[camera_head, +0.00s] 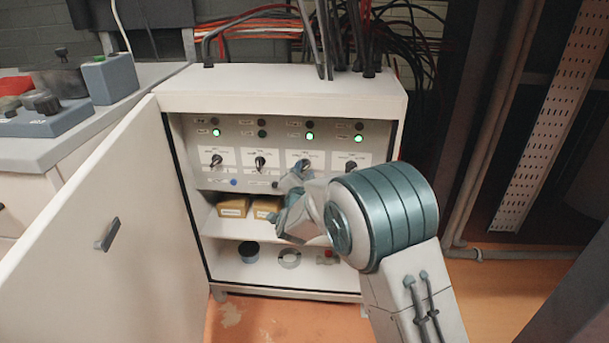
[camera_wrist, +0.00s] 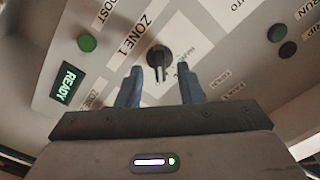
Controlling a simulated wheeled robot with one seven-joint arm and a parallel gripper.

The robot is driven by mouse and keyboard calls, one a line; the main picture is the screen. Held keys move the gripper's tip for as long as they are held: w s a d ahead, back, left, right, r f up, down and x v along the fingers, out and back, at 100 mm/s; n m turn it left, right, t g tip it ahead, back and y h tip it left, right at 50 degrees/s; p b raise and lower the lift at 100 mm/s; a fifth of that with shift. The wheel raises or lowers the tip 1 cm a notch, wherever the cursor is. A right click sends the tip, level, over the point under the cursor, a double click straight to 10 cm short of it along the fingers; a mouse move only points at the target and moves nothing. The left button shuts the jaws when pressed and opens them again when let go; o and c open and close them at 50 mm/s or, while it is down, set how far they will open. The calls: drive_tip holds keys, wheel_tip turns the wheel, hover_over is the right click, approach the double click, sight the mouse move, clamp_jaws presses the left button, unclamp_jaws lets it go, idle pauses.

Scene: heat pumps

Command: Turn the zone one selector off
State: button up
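The zone one selector (camera_wrist: 159,57) is a black knob on a pale label plate marked ZONE 1 in the wrist view. Its narrow grip points down toward my gripper. My gripper (camera_wrist: 160,70) is open, with one blue-grey finger to each side of the knob; whether either finger touches it I cannot tell. In the head view my gripper (camera_head: 291,196) is at the front of the open cabinet, just below the panel's row of black selectors. The panel labels there are too small to read, and my gripper and wrist hide part of the lower panel.
The white cabinet (camera_head: 280,88) has its door (camera_head: 118,225) swung open to the left. Green lamps (camera_head: 310,136) glow above the selectors. Small boxes (camera_head: 233,206) sit on the shelf below. A lit READY display (camera_wrist: 67,82) and a green button (camera_wrist: 86,42) lie left of the knob.

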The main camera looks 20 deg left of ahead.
drive_tip(key=shift+w+a, duration=0.1)
drive_tip(key=shift+w, duration=0.4)
clamp_jaws()
drive_tip(key=shift+n, duration=0.3)
drive_tip(key=n+p, duration=0.2)
drive_tip(key=n, duration=0.1)
drive_tip(key=shift+r, duration=0.15)
drive_tip(key=shift+a+n+p, duration=0.15)
drive_tip(key=shift+n+p, duration=0.8)
drive_tip(key=shift+n, duration=1.55)
